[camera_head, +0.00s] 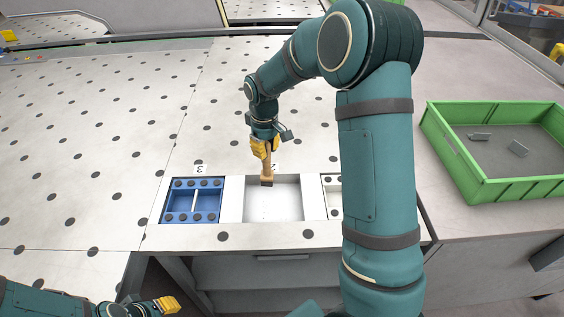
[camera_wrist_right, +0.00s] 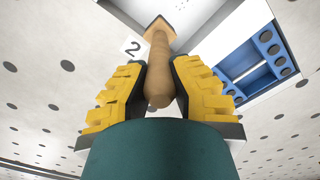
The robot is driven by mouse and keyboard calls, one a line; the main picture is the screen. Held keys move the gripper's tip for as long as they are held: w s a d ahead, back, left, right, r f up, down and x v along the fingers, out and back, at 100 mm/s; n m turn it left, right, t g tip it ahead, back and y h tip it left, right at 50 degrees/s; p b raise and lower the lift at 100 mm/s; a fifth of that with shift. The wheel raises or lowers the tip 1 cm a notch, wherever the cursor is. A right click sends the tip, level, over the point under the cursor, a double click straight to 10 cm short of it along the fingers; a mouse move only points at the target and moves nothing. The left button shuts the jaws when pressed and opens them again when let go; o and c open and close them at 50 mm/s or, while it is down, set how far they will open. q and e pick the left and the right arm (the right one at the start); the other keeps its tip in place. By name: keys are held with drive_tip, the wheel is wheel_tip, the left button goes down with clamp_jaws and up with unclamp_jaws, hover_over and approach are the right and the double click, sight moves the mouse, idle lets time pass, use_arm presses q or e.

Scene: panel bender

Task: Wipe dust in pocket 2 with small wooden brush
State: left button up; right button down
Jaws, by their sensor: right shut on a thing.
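The small wooden brush (camera_head: 268,168) is held upright by my right gripper (camera_head: 264,148), whose yellow fingers are shut on its handle. Its dark bristle end is down at the back of pocket 2 (camera_head: 285,207), a pale square recess in the table. In the right wrist view the brush handle (camera_wrist_right: 158,65) lies between the yellow fingers of the right gripper (camera_wrist_right: 158,85), beside the label 2 (camera_wrist_right: 133,47).
A blue insert (camera_head: 194,216) fills the pocket left of pocket 2, by label 3. A white insert (camera_head: 331,198) sits to the right, partly hidden by my right arm. A green crate (camera_head: 478,190) with small metal parts stands at the right. The dotted table left is clear.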

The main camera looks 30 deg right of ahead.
drive_tip(key=shift+w+d+r+p, duration=0.1)
drive_tip(key=shift+w+r+p, duration=0.15)
drive_tip(key=shift+r+p, duration=0.45)
drive_tip(key=shift+s+r+p, duration=0.15)
drive_tip(key=shift+r+p, duration=0.35)
drive_tip(key=shift+r, duration=0.75)
drive_tip(key=shift+f, duration=0.1)
